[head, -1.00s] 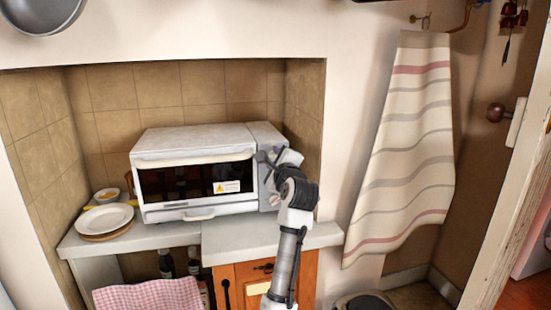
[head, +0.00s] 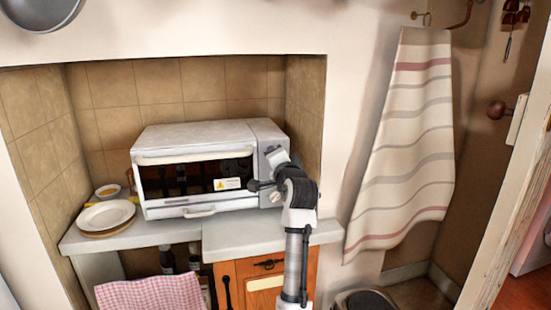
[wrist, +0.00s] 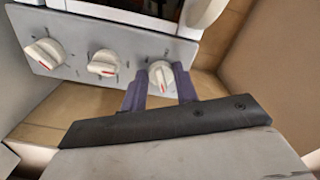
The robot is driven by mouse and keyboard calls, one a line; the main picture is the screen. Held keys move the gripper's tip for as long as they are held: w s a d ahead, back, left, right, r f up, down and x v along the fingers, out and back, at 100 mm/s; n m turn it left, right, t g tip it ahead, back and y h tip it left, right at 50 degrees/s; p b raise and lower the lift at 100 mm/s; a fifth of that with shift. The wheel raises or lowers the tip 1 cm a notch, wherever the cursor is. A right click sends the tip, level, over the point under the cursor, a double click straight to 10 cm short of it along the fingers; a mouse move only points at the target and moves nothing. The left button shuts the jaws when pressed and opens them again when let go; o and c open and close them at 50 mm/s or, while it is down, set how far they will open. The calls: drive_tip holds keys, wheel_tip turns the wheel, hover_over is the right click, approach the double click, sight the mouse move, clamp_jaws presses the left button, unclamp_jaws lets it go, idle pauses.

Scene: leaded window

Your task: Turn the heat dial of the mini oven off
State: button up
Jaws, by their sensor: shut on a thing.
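The white mini oven (head: 195,138) stands on the counter in the alcove, its door shut and its control panel on the right side. In the wrist view the grey panel (wrist: 75,38) carries three white dials with red marks: a left dial (wrist: 45,53), a middle dial (wrist: 102,63) and a right-end dial (wrist: 162,75). My gripper (wrist: 160,88) has its two dark fingers on either side of the right-end dial and is shut on it. In the head view my gripper (head: 256,186) is at the lower part of the panel, partly hidden by my wrist. No dial label is readable.
Plates (head: 105,215) and a small bowl (head: 108,190) sit left of the oven. A striped towel (head: 405,140) hangs to the right. The alcove's side wall (head: 305,110) is close beside the oven's right side. A strip of counter (head: 250,232) in front is clear.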

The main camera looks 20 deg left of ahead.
drive_tip(key=n, duration=0.4)
drive_tip(key=n+b, duration=0.1)
drive_tip(key=n, duration=0.7)
drive_tip(key=shift+w+d+f+n+b, duration=0.2)
drive_tip(key=shift+d+f+n+b, duration=0.05)
drive_tip(key=shift+n+b, duration=0.15)
idle(0.3)
drive_tip(key=o, duration=1)
drive_tip(key=shift+c, duration=0.2)
drive_tip(key=b+v, duration=0.3)
drive_tip(key=v, duration=1)
drive_tip(key=shift+s+d, duration=0.25)
drive_tip(key=shift+s, duration=0.1)
